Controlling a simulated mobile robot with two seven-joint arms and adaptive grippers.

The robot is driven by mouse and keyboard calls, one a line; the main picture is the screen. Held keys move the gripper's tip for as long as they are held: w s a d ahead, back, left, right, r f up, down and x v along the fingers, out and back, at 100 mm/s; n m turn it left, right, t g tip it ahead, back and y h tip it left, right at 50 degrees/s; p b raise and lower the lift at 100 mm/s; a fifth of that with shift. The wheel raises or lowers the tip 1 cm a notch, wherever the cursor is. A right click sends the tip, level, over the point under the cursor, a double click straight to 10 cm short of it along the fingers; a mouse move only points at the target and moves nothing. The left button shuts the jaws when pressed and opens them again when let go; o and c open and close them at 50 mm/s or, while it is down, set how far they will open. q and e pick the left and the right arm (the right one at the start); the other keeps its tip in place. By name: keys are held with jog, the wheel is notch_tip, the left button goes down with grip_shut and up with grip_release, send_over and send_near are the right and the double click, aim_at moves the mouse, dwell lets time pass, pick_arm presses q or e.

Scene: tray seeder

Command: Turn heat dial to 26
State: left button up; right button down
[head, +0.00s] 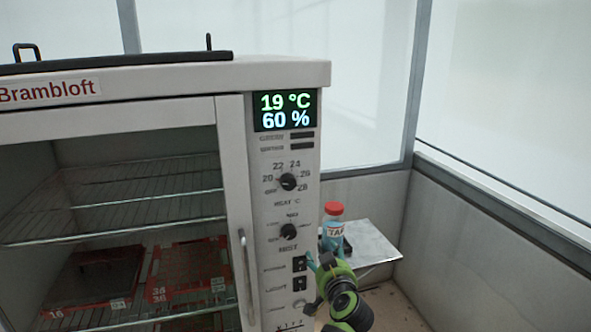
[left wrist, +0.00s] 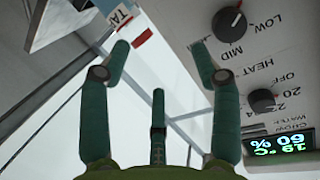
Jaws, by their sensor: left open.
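The heat dial (head: 288,182) is a black knob on the cabinet's front panel, ringed by printed numbers from 20 to 28 and OFF. Its pointer is too small to read surely. The display (head: 285,110) above reads 19 °C and 60 %. In the left wrist view, which is upside down, the heat dial (left wrist: 262,101) lies right of the fingers, apart from them. My left gripper (head: 322,268) is low, in front of the panel's lower right edge, below both dials. Its green fingers (left wrist: 160,55) are spread and empty. My right gripper is not in view.
A second dial (head: 288,232) sits just below the heat dial, with switches (head: 299,264) under it. A door handle (head: 246,270) stands out at the left. A red-capped bottle (head: 333,228) stands on a small shelf (head: 375,243) to the right.

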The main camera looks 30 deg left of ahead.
aim_at(290, 183)
pick_arm(q)
jog(key=s+a+r+n+g+y+p, duration=0.1)
jog(key=s+a+r+n+y, duration=0.15)
jog(key=r, duration=0.65)
jog(key=s+a+r+n+y+p, duration=0.1)
jog(key=a+r+n+y, duration=0.2)
jog(key=r, duration=0.6)
jog(key=shift+n+h, duration=0.25)
jog(key=shift+h, duration=0.2)
jog(key=p+x, duration=0.3)
jog(key=x, duration=0.2)
jog(key=shift+w+f, duration=0.1)
jog(key=shift+w, duration=0.15)
jog(key=shift+w+a+f, duration=0.15)
jog(key=shift+w+a, duration=0.2)
jog(key=shift+a, duration=0.1)
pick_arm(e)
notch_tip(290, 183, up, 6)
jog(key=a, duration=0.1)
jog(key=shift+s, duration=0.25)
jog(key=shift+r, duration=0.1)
pick_arm(q)
jog(key=c, duration=1.1)
